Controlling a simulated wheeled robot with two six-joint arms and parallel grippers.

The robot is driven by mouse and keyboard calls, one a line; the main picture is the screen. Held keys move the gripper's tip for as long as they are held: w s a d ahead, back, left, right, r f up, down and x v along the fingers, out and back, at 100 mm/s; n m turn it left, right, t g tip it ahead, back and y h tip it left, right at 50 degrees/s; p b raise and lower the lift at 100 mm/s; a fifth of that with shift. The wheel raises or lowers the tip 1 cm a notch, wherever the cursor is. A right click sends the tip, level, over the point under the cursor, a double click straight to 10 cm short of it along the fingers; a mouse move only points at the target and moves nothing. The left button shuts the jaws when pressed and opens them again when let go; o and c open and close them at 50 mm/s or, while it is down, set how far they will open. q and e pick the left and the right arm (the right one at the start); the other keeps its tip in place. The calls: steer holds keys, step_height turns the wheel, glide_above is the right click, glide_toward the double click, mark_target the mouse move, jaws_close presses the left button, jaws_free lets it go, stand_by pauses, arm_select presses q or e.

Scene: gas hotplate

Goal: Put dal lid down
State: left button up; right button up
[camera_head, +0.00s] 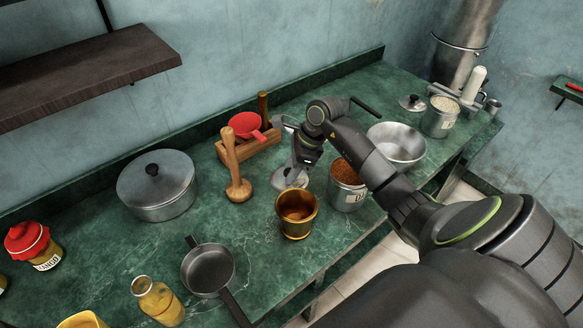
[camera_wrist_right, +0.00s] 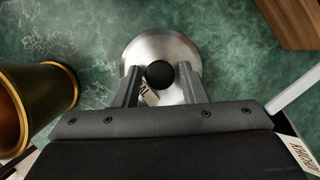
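The dal lid (camera_head: 287,181) is a round silver disc on the green counter, under my right gripper (camera_head: 297,167). In the right wrist view the lid (camera_wrist_right: 143,50) has a black knob (camera_wrist_right: 160,74) and a small pale label. The knob lies between the fingertips of my right gripper (camera_wrist_right: 159,80), with a visible gap on each side, so the gripper looks open. The dal canister (camera_head: 347,197) stands uncovered to the right of the lid, with reddish-brown contents showing. My left gripper is not in view.
A brass cup (camera_head: 297,226) stands close in front of the lid. A wooden masher (camera_head: 237,180) and a wooden box (camera_head: 247,150) are to its left. A steel bowl (camera_head: 398,145) is behind the canister. A lidded pot (camera_head: 157,190) and a pan (camera_head: 208,270) are farther left.

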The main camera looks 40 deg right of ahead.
steer(key=shift+o, duration=0.9)
steer(key=shift+r, duration=0.15)
steer(key=b+v, duration=0.2)
steer(key=v, duration=1)
steer(key=shift+s, duration=0.15)
